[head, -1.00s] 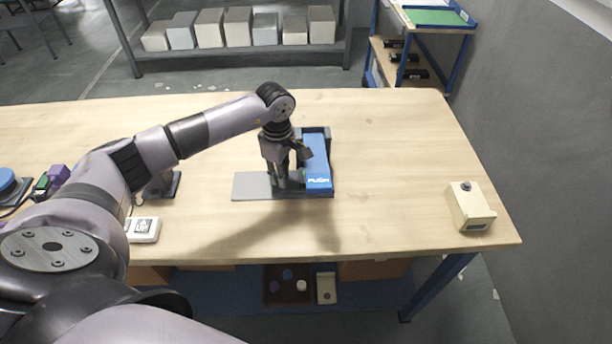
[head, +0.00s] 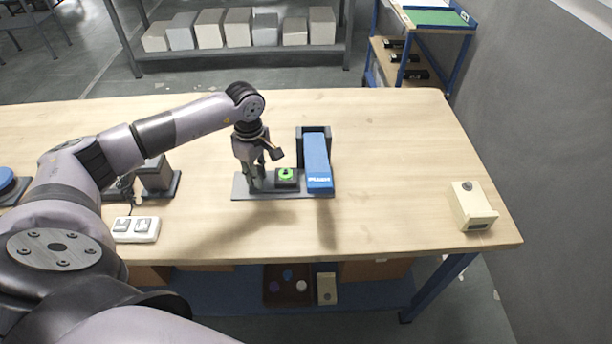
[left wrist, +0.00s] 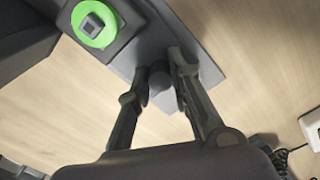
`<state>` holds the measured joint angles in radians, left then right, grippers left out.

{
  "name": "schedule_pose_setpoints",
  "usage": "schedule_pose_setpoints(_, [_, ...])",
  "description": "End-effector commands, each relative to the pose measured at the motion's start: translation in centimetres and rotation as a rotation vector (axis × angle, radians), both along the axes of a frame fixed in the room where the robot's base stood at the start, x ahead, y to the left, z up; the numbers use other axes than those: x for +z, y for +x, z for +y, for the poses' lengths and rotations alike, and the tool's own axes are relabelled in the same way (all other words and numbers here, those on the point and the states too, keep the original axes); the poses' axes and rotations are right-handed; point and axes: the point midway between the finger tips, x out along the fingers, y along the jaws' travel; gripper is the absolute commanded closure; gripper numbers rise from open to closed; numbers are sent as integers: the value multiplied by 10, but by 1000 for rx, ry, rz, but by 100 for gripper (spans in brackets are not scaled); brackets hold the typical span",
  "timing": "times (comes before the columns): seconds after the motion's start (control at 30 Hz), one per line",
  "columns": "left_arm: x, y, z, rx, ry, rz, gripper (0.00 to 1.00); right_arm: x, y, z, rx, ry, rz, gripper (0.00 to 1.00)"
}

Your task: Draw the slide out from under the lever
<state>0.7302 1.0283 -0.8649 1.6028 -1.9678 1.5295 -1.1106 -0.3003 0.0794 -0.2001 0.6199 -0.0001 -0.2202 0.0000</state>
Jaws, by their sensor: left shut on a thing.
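The slide (head: 287,183) is a small dark block with a bright green ring on top. It sits on a flat grey base plate (head: 238,188), just left of the blue lever (head: 317,160) marked PUSH. The green ring also shows at the top left of the left wrist view (left wrist: 93,25). My left gripper (head: 257,186) points down at the left of the slide. In the left wrist view its fingers (left wrist: 160,78) are closed around a small dark round knob, which appears to be the slide's handle. My right gripper is not in view.
A white switch box (head: 136,229) and a dark grey device (head: 157,178) stand to the left, near my arm. A beige box with a button (head: 470,207) stands at the right table edge.

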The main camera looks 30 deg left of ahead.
Motion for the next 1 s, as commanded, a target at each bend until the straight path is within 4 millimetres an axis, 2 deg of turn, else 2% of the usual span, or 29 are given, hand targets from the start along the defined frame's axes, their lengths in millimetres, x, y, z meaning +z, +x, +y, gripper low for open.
schedule_pose_setpoints(0.43, [-1,-16,24,1,1,4,99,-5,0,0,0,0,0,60])
schedule_pose_setpoints(0.6, [-1,-16,25,-1,-1,3,99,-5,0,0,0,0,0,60])
schedule_pose_setpoints(0.63, [-1,-16,24,-1,-1,3,79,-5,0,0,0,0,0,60])
schedule_pose_setpoints(0.87, [-1,-16,24,-1,-1,2,64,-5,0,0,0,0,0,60])
schedule_pose_setpoints(1.0, [-1,-16,25,0,-1,2,63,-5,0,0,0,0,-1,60])
